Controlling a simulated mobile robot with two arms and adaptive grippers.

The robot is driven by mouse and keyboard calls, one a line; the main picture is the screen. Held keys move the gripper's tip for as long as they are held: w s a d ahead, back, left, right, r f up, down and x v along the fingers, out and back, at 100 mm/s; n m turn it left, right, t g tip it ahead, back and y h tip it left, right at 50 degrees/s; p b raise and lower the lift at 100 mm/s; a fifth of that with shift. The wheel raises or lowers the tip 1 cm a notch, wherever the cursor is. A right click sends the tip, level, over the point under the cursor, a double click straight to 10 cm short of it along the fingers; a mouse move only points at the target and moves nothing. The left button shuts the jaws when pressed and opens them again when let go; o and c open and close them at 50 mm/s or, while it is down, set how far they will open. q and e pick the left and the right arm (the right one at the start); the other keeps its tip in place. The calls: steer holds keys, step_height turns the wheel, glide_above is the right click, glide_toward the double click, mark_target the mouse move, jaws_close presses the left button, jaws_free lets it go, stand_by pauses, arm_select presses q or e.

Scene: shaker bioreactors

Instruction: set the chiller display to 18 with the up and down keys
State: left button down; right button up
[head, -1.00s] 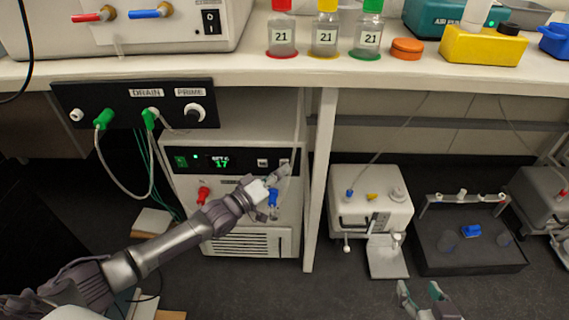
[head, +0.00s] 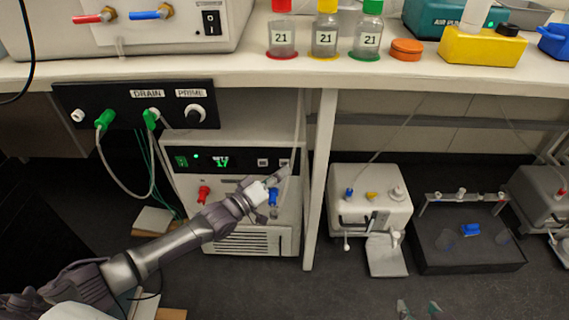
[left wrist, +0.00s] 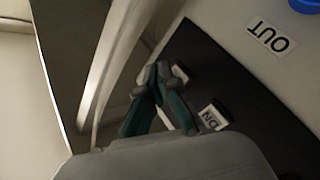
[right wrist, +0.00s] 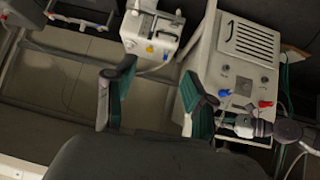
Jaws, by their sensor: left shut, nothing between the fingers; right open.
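The chiller (head: 236,135) stands under the bench, and its lit green display (head: 220,162) reads 17, slightly blurred. Two small keys sit right of the display: the left key (head: 262,162) and the right key (head: 284,162). In the left wrist view, the key labelled DN (left wrist: 212,117) shows beside my fingers. My left gripper (head: 282,174) is shut and empty, just below the right key. In the left wrist view, its fingertips (left wrist: 163,72) are by the other, partly hidden key; contact cannot be told. My right gripper (right wrist: 158,88) is open and empty, away from the chiller.
Red and blue fittings (head: 203,194) stick out of the chiller front below the display. A drain and prime panel (head: 135,104) with hoses hangs at the left. A bench leg (head: 319,190) stands close right of the chiller. A white pump unit (head: 370,205) sits further right.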

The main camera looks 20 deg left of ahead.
arm_select(q)
steer(key=s+p, duration=0.1)
steer(key=s, duration=0.1)
steer(key=s+d+p, duration=0.1)
steer(key=p, duration=0.1)
steer(key=s+p, duration=0.1)
steer(key=s, duration=0.1)
steer(key=shift+s+d, duration=0.35)
arm_select(e)
steer(key=s+d+f+g+h, duration=0.1)
steer(key=s+d+f+g, duration=0.1)
steer(key=s+g, duration=0.3)
steer(key=s+d, duration=0.1)
steer(key=s, duration=0.3)
steer(key=shift+s+f+g, duration=0.15)
steer(key=shift+f+g, duration=0.2)
steer(key=shift+g, duration=0.05)
stand_by(1.0)
